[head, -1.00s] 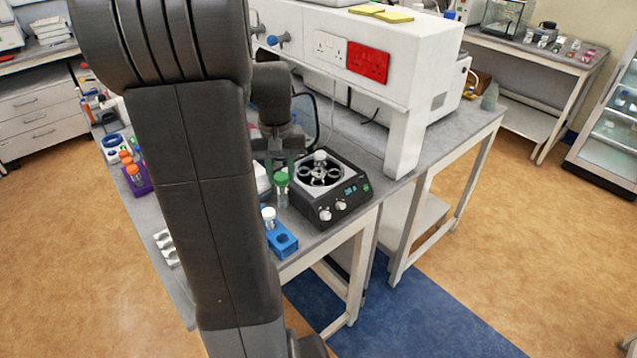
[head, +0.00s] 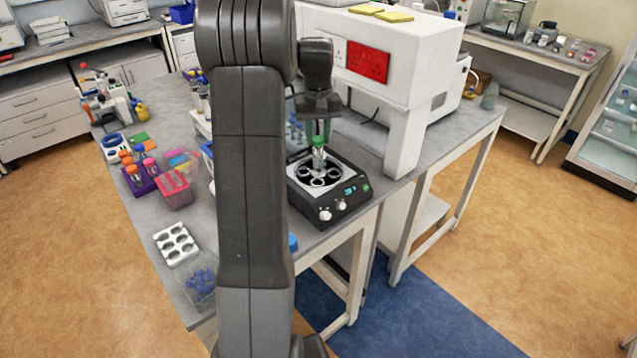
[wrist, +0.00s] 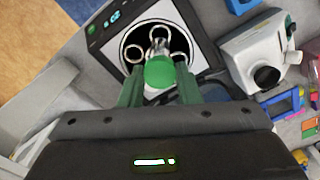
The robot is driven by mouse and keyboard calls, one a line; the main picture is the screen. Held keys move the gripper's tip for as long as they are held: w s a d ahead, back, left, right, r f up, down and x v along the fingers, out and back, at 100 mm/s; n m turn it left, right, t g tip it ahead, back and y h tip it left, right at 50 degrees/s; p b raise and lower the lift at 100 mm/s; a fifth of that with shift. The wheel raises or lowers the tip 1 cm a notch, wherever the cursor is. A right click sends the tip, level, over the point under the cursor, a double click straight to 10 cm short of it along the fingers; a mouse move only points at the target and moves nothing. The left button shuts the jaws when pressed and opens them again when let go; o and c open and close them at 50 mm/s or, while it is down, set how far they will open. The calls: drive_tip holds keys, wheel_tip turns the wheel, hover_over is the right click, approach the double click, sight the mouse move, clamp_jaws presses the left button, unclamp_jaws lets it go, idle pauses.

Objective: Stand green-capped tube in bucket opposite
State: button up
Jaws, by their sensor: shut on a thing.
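My gripper (head: 318,134) is shut on the green-capped tube (head: 318,158) and holds it upright over the rotor of the black centrifuge (head: 345,207). In the wrist view the green cap (wrist: 160,72) sits between the two green fingers of my gripper (wrist: 160,88). The open rotor shows several metal ring-shaped buckets, such as a near one (head: 317,183) in the head view and a left one (wrist: 134,54) in the wrist view. The tube's lower end is hidden in the wrist view, so I cannot tell whether it has entered a bucket.
The white shelf unit (head: 405,140) stands close behind and right of the centrifuge. A white six-well rack (head: 176,244), a pink box (head: 174,190) and a purple tube rack (head: 139,184) stand on the left of the bench. My arm hides most of a blue block (head: 293,242).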

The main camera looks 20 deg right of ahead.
sight(317, 161)
drive_tip(key=shift+f+b, duration=0.9)
drive_tip(key=shift+f, duration=0.95)
drive_tip(key=shift+f, duration=0.1)
drive_tip(key=shift+f, duration=0.45)
drive_tip(key=shift+f+b, duration=0.2)
drive_tip(key=shift+b, duration=0.15)
drive_tip(key=shift+f, duration=0.5)
drive_tip(key=shift+f+b, duration=0.25)
drive_tip(key=shift+b, duration=0.1)
drive_tip(key=shift+f+b, duration=0.55)
drive_tip(key=shift+f, duration=0.4)
drive_tip(key=shift+f, duration=0.15)
